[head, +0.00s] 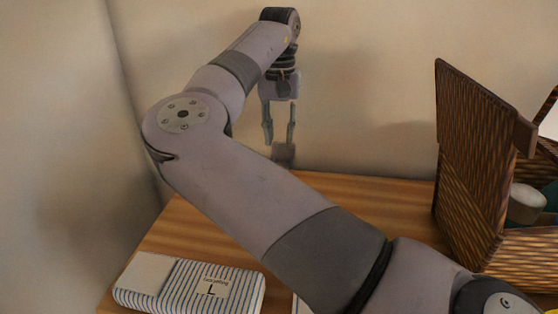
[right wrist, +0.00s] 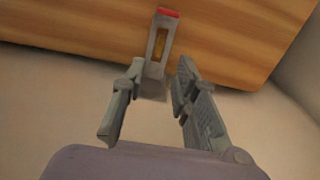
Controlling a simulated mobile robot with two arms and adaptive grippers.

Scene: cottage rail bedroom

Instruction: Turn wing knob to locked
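My right gripper (head: 279,138) hangs fingers-down near the wall, above the back edge of the wooden table top. Its two fingers are apart. A small grey fixture (head: 284,155) shows just below the fingertips. In the right wrist view, my right gripper (right wrist: 160,76) is open, and the grey fixture (right wrist: 152,88) shows between and beyond its fingertips, with an amber slot and a red end. I cannot tell whether a finger touches it. I cannot make out a wing shape or which way any knob points. My left gripper is not in view.
The wooden table top (head: 385,205) has a striped box (head: 190,285) at the front left. An open wicker basket (head: 470,150) with things inside stands at the right. A wall closes the back and left. My right arm covers much of the table.

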